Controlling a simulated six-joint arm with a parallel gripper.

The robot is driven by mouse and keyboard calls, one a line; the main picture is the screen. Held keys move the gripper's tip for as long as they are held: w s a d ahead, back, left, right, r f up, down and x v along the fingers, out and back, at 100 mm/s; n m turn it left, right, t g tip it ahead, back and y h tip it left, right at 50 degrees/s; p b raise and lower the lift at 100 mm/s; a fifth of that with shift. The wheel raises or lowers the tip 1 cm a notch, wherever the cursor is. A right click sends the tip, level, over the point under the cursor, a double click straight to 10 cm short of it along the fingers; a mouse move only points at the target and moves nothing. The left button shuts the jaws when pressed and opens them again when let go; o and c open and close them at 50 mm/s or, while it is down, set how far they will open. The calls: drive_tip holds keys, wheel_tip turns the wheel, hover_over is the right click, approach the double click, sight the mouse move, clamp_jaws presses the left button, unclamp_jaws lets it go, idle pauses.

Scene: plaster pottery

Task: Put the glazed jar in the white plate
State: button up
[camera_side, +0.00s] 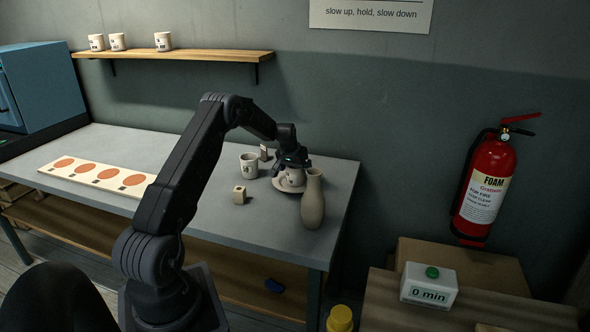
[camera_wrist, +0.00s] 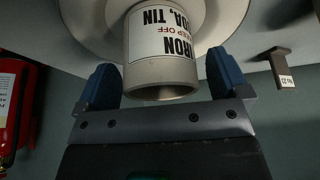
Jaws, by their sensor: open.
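A pale jar with a printed label, which I take for the glazed jar (camera_side: 293,176), stands in the white plate (camera_side: 280,186) near the table's right end. In the wrist view the jar (camera_wrist: 160,50) shows its label and its rim, with the round plate (camera_wrist: 236,12) behind it. My gripper (camera_side: 291,162) is at the jar from above. In the wrist view its blue fingertips (camera_wrist: 162,80) are apart, one on each side of the jar, with a gap visible on the right. The arm hides part of the jar in the side view.
A tall vase (camera_side: 313,200) stands close in front of the plate on the right. A labelled cup (camera_side: 249,166) and a small block (camera_side: 239,195) are to the left. A small tagged block (camera_side: 266,152) is behind. A long board with orange discs (camera_side: 98,177) lies farther left.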

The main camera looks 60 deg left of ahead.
drive_tip(key=v, duration=1.1)
drive_tip(key=s+d+r+m, duration=0.1)
drive_tip(key=d+r, duration=0.4)
drive_tip(key=d, duration=0.4)
drive_tip(key=s+d+r+m+t+h, duration=0.1)
drive_tip(key=s+d+r+m, duration=0.1)
drive_tip(key=d+r, duration=0.45)
drive_tip(key=s+d+r+m, duration=0.1)
drive_tip(key=d+r, duration=0.2)
drive_tip(key=d, duration=0.7)
drive_tip(key=s+d+f+m+t+h, duration=0.1)
drive_tip(key=s+d+m, duration=0.2)
drive_tip(key=s+d, duration=1.5)
drive_tip(key=shift+s+f+m+h, duration=0.2)
drive_tip(key=shift+s+m+h, duration=0.2)
drive_tip(key=shift+s, duration=0.65)
